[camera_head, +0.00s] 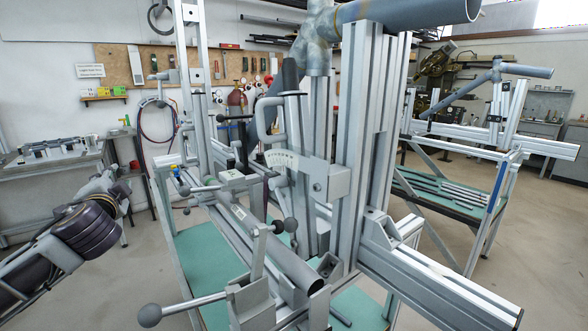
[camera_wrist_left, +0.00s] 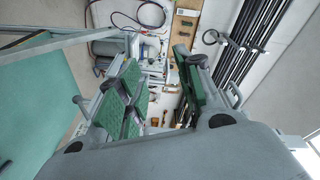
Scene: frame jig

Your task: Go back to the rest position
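My left gripper (camera_head: 118,192) is at the left of the head view, at the end of my dark, ringed arm. It is beside the frame jig (camera_head: 352,150) and apart from it. In the left wrist view the two green-padded fingers of the left gripper (camera_wrist_left: 157,82) stand apart with nothing between them. The frame jig is a tall grey aluminium-profile structure with tubes, clamps and ball-ended levers over a green shelf (camera_head: 205,262). My right gripper is not in view.
A grey workbench (camera_head: 50,160) with parts stands at the back left. A tool board (camera_head: 130,66) hangs on the wall behind. A second frame stand (camera_head: 490,150) is at the right. The floor (camera_head: 150,270) between my left arm and the jig is open.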

